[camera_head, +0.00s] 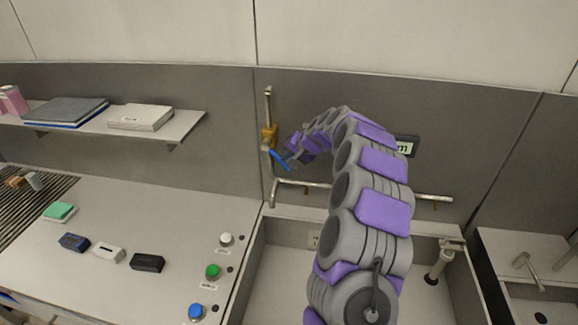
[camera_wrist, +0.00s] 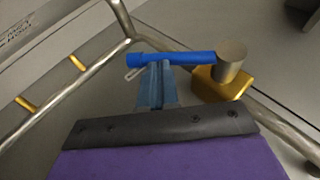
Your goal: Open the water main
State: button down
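The water main valve is a brass body (camera_head: 269,136) on a vertical metal pipe at the wall, with a blue lever handle (camera_head: 277,159) slanting down to the right. In the wrist view the blue handle (camera_wrist: 178,58) runs left from a silver stem (camera_wrist: 232,60) above the brass body (camera_wrist: 222,86). My gripper (camera_head: 287,157) is at the handle, and in the wrist view its fingers (camera_wrist: 157,72) lie close together, tips at the handle's underside near its free end. The fingers look shut; no grip around the handle shows. Whether they press on it cannot be told.
A horizontal metal pipe (camera_head: 350,190) runs along the wall below the valve. A sink basin (camera_head: 272,285) lies under my arm. A counter (camera_head: 150,210) with several buttons and small boxes is at left, below a shelf (camera_head: 188,122) with books.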

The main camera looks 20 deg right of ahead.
notch_tip(320, 180, down, 2)
jog(key=y+b, duration=0.1)
jog(key=b, duration=0.2)
jog(key=shift+w+a+t, duration=0.15)
jog(key=shift+t, duration=0.25)
jog(key=a+b, duration=0.1)
jog(key=b, duration=0.1)
jog(key=w+a+f+t+y+b, duration=0.1)
jog(key=b, duration=0.1)
jog(key=f+m+t+y+b, duration=0.1)
jog(key=b, duration=0.1)
jog(key=shift+w+a+b, duration=0.3)
jog(key=shift+a+b, duration=0.05)
jog(key=shift+a, duration=0.15)
jog(key=shift+f, duration=0.1)
